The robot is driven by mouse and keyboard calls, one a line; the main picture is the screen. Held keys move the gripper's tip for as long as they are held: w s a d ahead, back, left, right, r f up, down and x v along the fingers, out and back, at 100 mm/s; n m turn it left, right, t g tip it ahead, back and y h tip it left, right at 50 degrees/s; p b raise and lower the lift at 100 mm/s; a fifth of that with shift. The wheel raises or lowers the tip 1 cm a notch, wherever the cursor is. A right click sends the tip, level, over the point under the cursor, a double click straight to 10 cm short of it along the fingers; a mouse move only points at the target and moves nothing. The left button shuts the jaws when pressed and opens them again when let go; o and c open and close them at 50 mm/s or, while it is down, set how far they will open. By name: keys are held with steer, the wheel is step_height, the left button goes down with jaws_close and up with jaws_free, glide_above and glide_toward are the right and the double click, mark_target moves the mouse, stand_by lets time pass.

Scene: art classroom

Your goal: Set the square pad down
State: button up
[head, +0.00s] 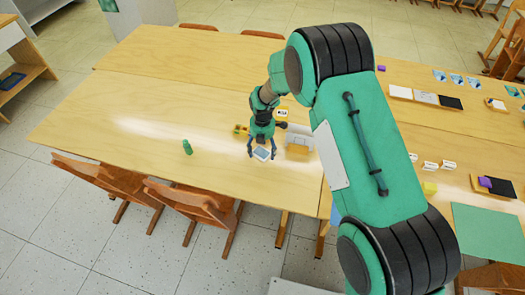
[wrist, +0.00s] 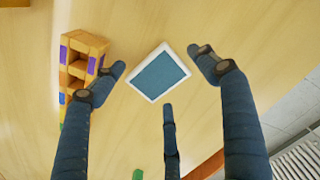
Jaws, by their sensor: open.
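The square pad (wrist: 159,73) has a blue-grey face and a white rim. In the wrist view it lies on the wooden table, apart from the fingers. In the head view the pad (head: 262,154) shows just below my gripper, near the table's front edge. My gripper (wrist: 160,85) is open, its fingers spread around the pad with nothing held between them. It also shows in the head view (head: 262,150), pointing down at the table.
A wooden block holder with purple parts (wrist: 82,62) stands close to the left finger. A green object (head: 187,147) stands on the table (head: 120,100) to the left. A light tray (head: 298,143) lies right of my gripper. Chairs (head: 190,200) line the front edge.

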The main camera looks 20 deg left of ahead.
mark_target(263, 153)
step_height(263, 153, up, 12)
steer(key=p, duration=0.2)
steer(key=shift+f, duration=0.25)
stand_by(0.6)
steer(key=s+d+r+m+t, duration=0.1)
steer(key=s+d+r+m, duration=0.3)
steer(key=d+r, duration=0.5)
steer(key=s+d+r+m+t, duration=0.1)
steer(key=s+d+r+m, duration=0.1)
steer(key=d+r+m, duration=0.7)
steer(key=s+d+r+m+t, duration=0.15)
steer(key=s+d+r, duration=0.35)
steer(key=r, duration=0.8)
steer(key=s+d+r+m+t, duration=0.1)
steer(key=s+d+r+m, duration=0.2)
steer(key=s+d+m, duration=0.5)
steer(key=s+d+r+m+t, duration=0.1)
steer(key=s+d+r+m, duration=0.2)
steer(key=s+d+m, duration=0.6)
steer(key=s, duration=0.7)
steer(key=shift+s+r, duration=0.2)
steer(key=shift+r, duration=0.05)
